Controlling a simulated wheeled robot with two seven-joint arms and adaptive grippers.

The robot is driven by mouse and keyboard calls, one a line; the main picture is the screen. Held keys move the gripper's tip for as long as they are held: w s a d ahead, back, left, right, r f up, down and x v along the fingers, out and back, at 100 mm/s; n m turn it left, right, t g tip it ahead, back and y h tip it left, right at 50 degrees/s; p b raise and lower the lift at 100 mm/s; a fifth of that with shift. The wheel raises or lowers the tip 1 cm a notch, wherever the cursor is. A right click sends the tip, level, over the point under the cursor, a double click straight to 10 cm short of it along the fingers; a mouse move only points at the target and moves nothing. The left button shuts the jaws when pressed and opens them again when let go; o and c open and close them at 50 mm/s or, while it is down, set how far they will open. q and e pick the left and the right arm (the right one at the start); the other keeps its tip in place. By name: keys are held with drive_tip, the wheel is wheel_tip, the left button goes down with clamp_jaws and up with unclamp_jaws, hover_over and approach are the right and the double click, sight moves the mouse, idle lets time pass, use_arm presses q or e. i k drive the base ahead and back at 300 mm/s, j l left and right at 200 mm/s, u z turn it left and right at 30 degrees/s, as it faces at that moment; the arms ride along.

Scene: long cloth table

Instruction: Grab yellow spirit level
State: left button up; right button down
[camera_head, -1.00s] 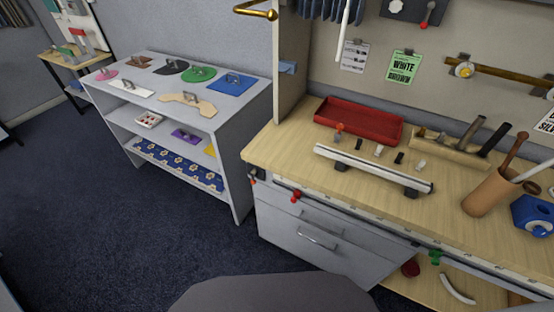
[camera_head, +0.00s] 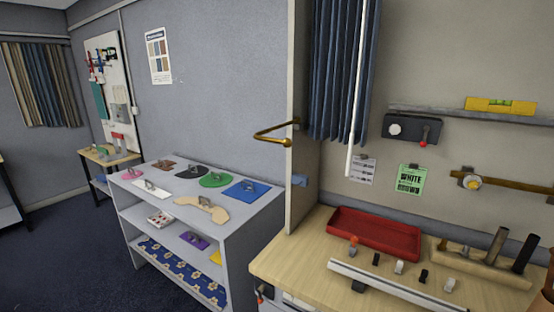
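The yellow spirit level (camera_head: 500,105) lies on a narrow grey wall shelf (camera_head: 470,117) at the upper right, above the workbench. Its greenish vial shows in the middle. Neither of my grippers is in view, and nothing touches the level.
Below the shelf hang a dark grey box with a red-tipped lever (camera_head: 412,129) and a wooden rod (camera_head: 515,190). The workbench (camera_head: 300,250) holds a red tray (camera_head: 375,233), a long white bar (camera_head: 390,284) and a wooden tool holder (camera_head: 480,268). A brass hook (camera_head: 280,135) juts from the side panel.

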sight(518, 107)
drive_tip(key=z, duration=1.45)
